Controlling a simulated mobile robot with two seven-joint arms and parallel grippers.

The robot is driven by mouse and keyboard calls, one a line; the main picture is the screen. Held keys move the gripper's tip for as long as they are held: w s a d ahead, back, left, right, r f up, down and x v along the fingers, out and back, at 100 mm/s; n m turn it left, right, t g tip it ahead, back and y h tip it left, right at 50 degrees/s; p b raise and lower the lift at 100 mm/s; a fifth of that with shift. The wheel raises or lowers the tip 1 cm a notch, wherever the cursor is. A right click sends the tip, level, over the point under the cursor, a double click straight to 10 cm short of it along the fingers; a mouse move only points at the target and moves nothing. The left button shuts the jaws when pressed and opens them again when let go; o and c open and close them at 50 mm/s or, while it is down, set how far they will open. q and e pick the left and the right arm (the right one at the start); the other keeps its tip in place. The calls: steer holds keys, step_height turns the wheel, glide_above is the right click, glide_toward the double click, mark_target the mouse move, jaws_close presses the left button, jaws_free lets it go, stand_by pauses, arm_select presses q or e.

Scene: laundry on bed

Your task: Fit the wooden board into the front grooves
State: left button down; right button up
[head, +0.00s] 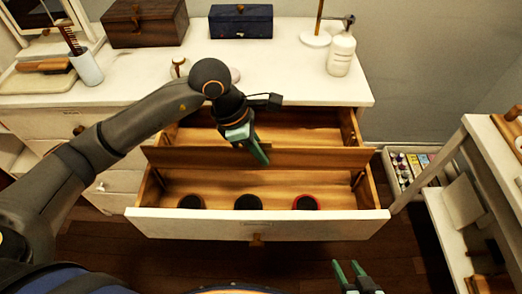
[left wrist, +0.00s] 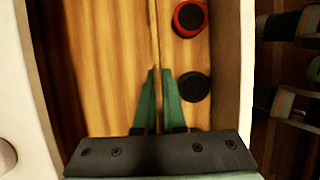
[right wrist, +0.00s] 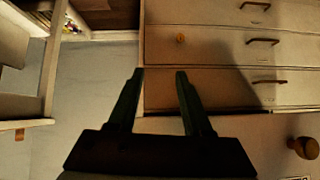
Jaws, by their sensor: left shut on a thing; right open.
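The wooden board (head: 310,157) stands on edge across the open drawer (head: 290,226), dividing it into a back and a front part. Its ends reach close to both side walls; I cannot tell whether they sit in grooves. Small wooden groove pieces show on the inner side walls, one at the front right (head: 357,179). My left gripper (head: 259,154) is shut on the board's top edge near its middle. In the left wrist view the board is a thin line (left wrist: 155,35) between the fingertips. My right gripper (head: 348,264) is open and empty, in front of the drawer at the lower right.
Several round containers lie in the drawer's front part, including a black one (head: 248,203) and a red-rimmed one (head: 306,203). On the dresser top are a blue box (head: 240,21), a brown box (head: 145,24) and a white bottle (head: 341,54). A white shelf cart (head: 455,200) stands at right.

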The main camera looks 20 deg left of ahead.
mark_target(259, 169)
arm_select(q)
steer(key=shift+f+b, duration=0.4)
steer(key=shift+f, duration=0.1)
arm_select(e)
steer(key=shift+a+f, duration=0.3)
steer(key=shift+f, duration=0.05)
arm_select(q)
steer(key=shift+f+b, duration=0.4)
arm_select(e)
steer(key=shift+w+a, duration=0.1)
steer(key=shift+w, duration=0.2)
arm_select(q)
steer(key=shift+f, duration=0.2)
arm_select(e)
steer(key=shift+w+f, duration=0.1)
arm_select(q)
steer(key=shift+f+b, duration=0.45)
steer(key=shift+b, duration=0.1)
arm_select(e)
steer(key=shift+f, duration=0.4)
arm_select(q)
steer(key=shift+f+b, duration=0.4)
steer(key=shift+f, duration=0.2)
arm_select(e)
steer(key=shift+s+f, duration=0.3)
steer(key=shift+f, duration=0.2)
arm_select(q)
steer(key=shift+f+b, duration=0.25)
steer(key=shift+b, duration=0.15)
